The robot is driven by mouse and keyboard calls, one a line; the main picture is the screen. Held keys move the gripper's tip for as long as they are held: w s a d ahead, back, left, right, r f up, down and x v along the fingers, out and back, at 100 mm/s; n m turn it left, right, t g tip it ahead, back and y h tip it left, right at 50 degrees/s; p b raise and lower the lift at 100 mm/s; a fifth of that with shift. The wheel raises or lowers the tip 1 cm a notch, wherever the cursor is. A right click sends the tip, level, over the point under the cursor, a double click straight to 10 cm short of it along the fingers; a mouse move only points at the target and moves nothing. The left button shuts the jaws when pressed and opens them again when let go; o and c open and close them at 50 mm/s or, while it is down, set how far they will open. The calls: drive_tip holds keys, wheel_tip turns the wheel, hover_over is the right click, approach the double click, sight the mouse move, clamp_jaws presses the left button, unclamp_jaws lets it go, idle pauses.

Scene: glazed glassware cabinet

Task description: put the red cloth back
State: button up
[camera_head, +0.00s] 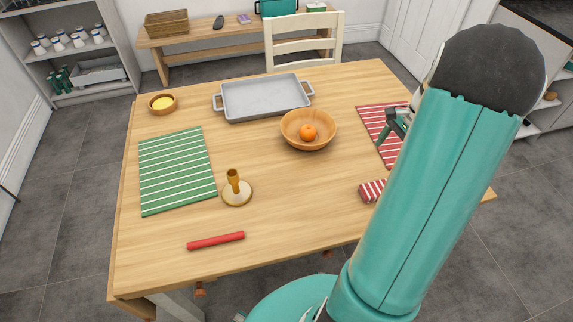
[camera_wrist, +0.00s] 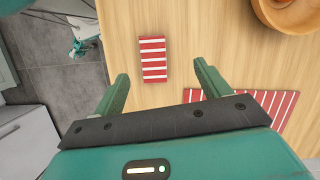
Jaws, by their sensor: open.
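A folded red cloth with white stripes (camera_head: 372,190) lies on the table near its front right edge, partly hidden by my arm. It also shows in the wrist view (camera_wrist: 153,59), just beyond and between my fingertips. My gripper (camera_wrist: 161,73) is open and empty, with its fingers spread wider than the cloth. In the head view my gripper (camera_head: 396,123) appears over a red striped mat (camera_head: 372,125); my arm hides part of that mat. The mat's edge also shows below the right finger in the wrist view (camera_wrist: 277,106).
The wooden table (camera_head: 290,210) holds a wooden bowl with an orange (camera_head: 308,140), a grey tray (camera_head: 265,98), a green striped mat (camera_head: 175,170), a candle holder (camera_head: 236,192), a red rod (camera_head: 216,240) and a small yellow-filled bowl (camera_head: 162,104). A white chair (camera_head: 305,38) stands behind.

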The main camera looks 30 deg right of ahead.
drive_tip(key=w+a+r+n+h, duration=0.2)
drive_tip(key=a+r+n, duration=0.3)
drive_tip(key=a, duration=0.5)
drive_tip(key=w+a+r+n+h, duration=0.1)
drive_tip(key=w+a+r+n, duration=0.15)
drive_tip(key=a+r, duration=0.6)
drive_tip(key=s+a+r+n+t, duration=0.2)
drive_tip(key=s+a+n, duration=0.2)
drive_tip(key=a, duration=0.5)
drive_tip(key=s+a+r+n+t, duration=0.2)
drive_tip(key=s+a+n, duration=0.3)
drive_tip(key=a+n, duration=0.2)
drive_tip(key=a, duration=0.2)
drive_tip(key=shift+a+t+h, duration=0.3)
drive_tip(key=shift+a+t, duration=0.1)
